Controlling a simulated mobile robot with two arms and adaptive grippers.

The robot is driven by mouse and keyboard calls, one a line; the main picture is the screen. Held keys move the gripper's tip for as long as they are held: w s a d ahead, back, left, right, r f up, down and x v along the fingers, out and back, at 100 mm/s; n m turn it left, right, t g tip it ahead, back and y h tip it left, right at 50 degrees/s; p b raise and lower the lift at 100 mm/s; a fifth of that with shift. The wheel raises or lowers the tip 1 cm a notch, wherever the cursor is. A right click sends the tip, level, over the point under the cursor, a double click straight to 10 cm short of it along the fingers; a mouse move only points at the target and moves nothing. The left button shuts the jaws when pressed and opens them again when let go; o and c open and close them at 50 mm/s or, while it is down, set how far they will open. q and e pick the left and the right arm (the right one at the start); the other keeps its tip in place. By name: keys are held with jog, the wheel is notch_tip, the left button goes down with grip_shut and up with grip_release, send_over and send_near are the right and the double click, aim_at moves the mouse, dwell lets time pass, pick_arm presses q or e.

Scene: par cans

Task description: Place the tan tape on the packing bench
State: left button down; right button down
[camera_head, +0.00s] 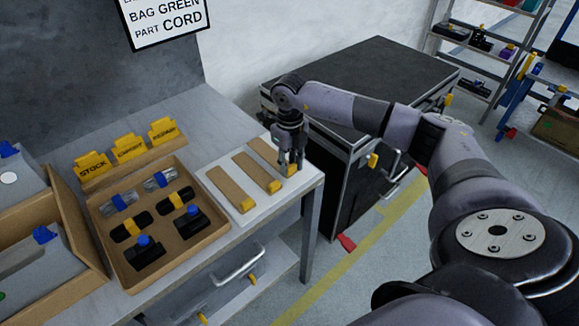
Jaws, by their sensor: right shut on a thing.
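Three tan strips with yellow ends lie side by side on a white board at the right end of the grey bench (215,130). They are the left strip (230,188), the middle strip (256,171) and the right strip (265,150). No separate roll of tan tape can be made out. My right gripper (291,162) points down at the right strip, its fingers shut at the strip's yellow near end. The fingers partly hide that end, and I cannot tell whether the strip is lifted. My left gripper is out of view.
A cardboard tray (192,246) of small black, silver and yellow parts stands left of the board. Behind it is a tan rack of yellow labels (126,150). A large black case (370,75) stands right of the bench.

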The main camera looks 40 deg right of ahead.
jog(key=shift+f, duration=1.05)
jog(key=c, duration=1.6)
grip_release()
jog(key=shift+f, duration=0.1)
jog(key=shift+o, duration=0.2)
notch_tip(320, 180, up, 12)
jog(key=b, duration=0.1)
jog(key=shift+r, duration=0.2)
jog(key=shift+f, duration=0.1)
